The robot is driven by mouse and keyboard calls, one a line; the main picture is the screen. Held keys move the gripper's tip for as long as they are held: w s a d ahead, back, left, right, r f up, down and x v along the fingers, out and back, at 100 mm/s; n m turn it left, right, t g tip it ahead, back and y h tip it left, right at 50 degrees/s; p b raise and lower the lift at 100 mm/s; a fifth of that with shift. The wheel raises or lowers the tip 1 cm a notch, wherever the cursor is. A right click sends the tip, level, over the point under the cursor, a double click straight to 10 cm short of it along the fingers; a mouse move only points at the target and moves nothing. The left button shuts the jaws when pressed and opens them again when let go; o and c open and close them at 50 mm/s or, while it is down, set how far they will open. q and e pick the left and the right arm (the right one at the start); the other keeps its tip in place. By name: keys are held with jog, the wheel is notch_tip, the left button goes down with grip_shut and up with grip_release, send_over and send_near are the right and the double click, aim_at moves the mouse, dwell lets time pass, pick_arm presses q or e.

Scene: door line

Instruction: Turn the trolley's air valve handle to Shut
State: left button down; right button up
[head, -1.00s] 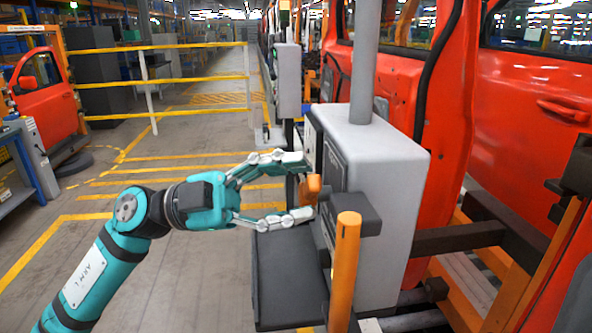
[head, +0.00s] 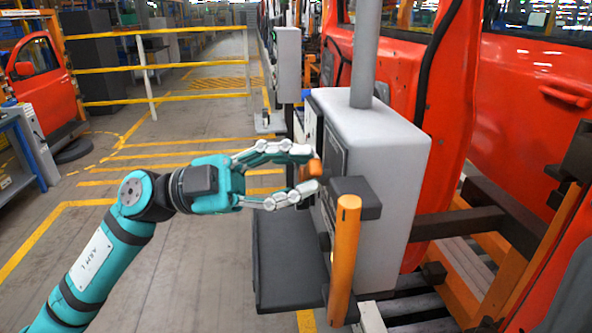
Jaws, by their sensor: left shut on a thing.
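The orange valve handle (head: 314,170) is on the left face of the grey box-shaped cabinet (head: 385,170). My left gripper (head: 310,170) comes in from the left and is shut on the handle, one finger above it and one below. The fingers hide part of the handle. The handle's markings, including any Shut label, are too small or hidden to read. My right gripper is not in view.
An orange post (head: 343,260) with a dark block (head: 356,198) stands close in front of the cabinet. A dark shelf (head: 288,260) lies below the gripper. Red car doors (head: 530,110) are behind at right. The floor at left is open.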

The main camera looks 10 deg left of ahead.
pick_arm(q)
jog(key=shift+s+d+f+m+g+y+b, duration=0.2)
jog(key=shift+f+m+y+b, duration=0.3)
jog(key=shift+m, duration=1.05)
jog(key=shift+s+a+f+m+g+y+b, duration=0.15)
jog(key=shift+f+m+g+y+b, duration=0.3)
jog(key=shift+m, duration=1.05)
jog(key=shift+s+d+f+m+g+y+b, duration=0.15)
jog(key=shift+f+m+y+b, duration=0.3)
jog(key=shift+m, duration=1.1)
jog(key=c, duration=1.2)
grip_release()
jog(key=shift+a+r, duration=0.1)
jog(key=shift+o, duration=0.2)
jog(key=shift+a, duration=0.1)
jog(key=w+a, duration=0.1)
jog(key=a, duration=1)
jog(key=shift+a, duration=0.4)
